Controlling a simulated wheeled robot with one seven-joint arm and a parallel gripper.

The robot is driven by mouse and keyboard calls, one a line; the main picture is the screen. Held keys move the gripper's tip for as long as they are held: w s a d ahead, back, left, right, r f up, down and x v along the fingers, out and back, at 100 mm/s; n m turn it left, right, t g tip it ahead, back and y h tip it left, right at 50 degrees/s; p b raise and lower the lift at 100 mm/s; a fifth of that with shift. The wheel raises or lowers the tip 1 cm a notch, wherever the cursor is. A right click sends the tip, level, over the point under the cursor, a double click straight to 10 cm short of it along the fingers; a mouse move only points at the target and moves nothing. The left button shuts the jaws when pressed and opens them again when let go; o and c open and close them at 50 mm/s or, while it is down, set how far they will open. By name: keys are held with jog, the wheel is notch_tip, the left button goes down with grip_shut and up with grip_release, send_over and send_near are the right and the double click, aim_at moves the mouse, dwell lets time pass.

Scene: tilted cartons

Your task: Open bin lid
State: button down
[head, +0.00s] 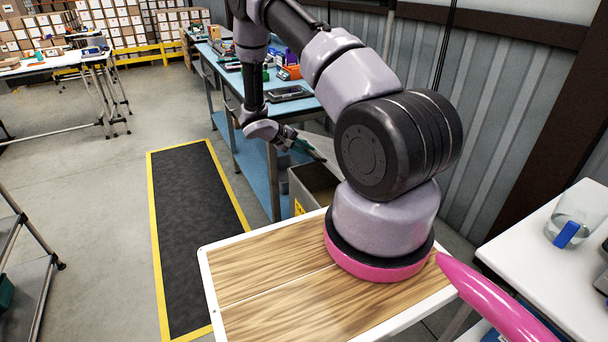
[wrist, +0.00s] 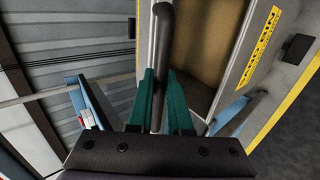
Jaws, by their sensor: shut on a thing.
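The grey bin (head: 316,184) stands on the floor by the end of the blue workbench, partly hidden behind my arm in the head view. In the wrist view its yellow-labelled wall (wrist: 262,45) is at the right and its brownish inside (wrist: 220,50) shows. The lid (wrist: 159,40) appears nearly edge-on in the wrist view, raised from the opening, with a dark rounded edge. My gripper (wrist: 163,85) has its teal fingers on either side of that edge, shut on it. In the head view, my gripper (head: 306,147) is above the bin, and the lid is mostly hidden.
The blue workbench (head: 290,108) with tools and trays runs close to the left of the bin. A corrugated wall (head: 490,120) is at the right. A black floor mat with yellow edges (head: 195,225) lies left, with open floor beyond.

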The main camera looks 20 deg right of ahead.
jog(key=d+r+y, duration=0.4)
jog(key=d+r, duration=0.8)
jog(key=d, duration=0.3)
jog(key=w+d+r+y, duration=0.1)
jog(key=d+r+y, duration=0.4)
jog(key=d+r, duration=0.6)
jog(key=shift+d+r, duration=0.35)
jog(key=shift+d, duration=2)
jog(key=c, duration=0.9)
grip_release()
jog(key=shift+w+f, duration=0.1)
jog(key=shift+o, duration=0.2)
